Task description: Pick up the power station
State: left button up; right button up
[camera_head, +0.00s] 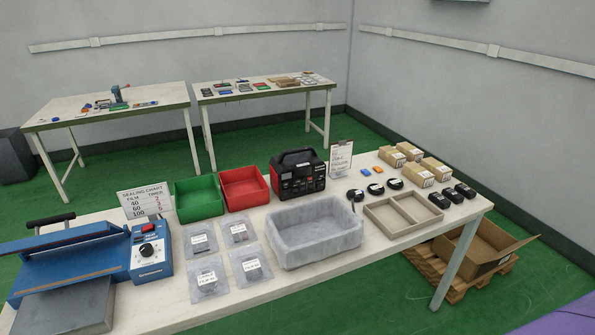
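The power station (299,173) is a black box with red trim and a top handle. It stands upright at the back middle of the near table (200,290) in the head view, its front panel facing me. Neither of my grippers is in view.
A red bin (244,187) stands directly left of the power station, with a green bin (198,197) beyond it. A grey tub (315,232) sits in front. A sign (340,158) stands close on the right. A blue sealing machine (85,255) fills the table's left end.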

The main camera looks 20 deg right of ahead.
aim_at(295, 172)
jog(key=l+u, duration=0.15)
jog(key=l, duration=0.35)
jog(key=l+u, duration=0.1)
jog(key=l, duration=0.45)
jog(key=l+u, duration=0.15)
jog(key=l, duration=0.35)
jog(key=k+l+u, duration=0.15)
jog(key=l, duration=0.4)
jog(key=l+u, duration=0.15)
jog(key=l, duration=0.35)
jog(key=k+l+u, duration=0.1)
jog(key=l, duration=0.4)
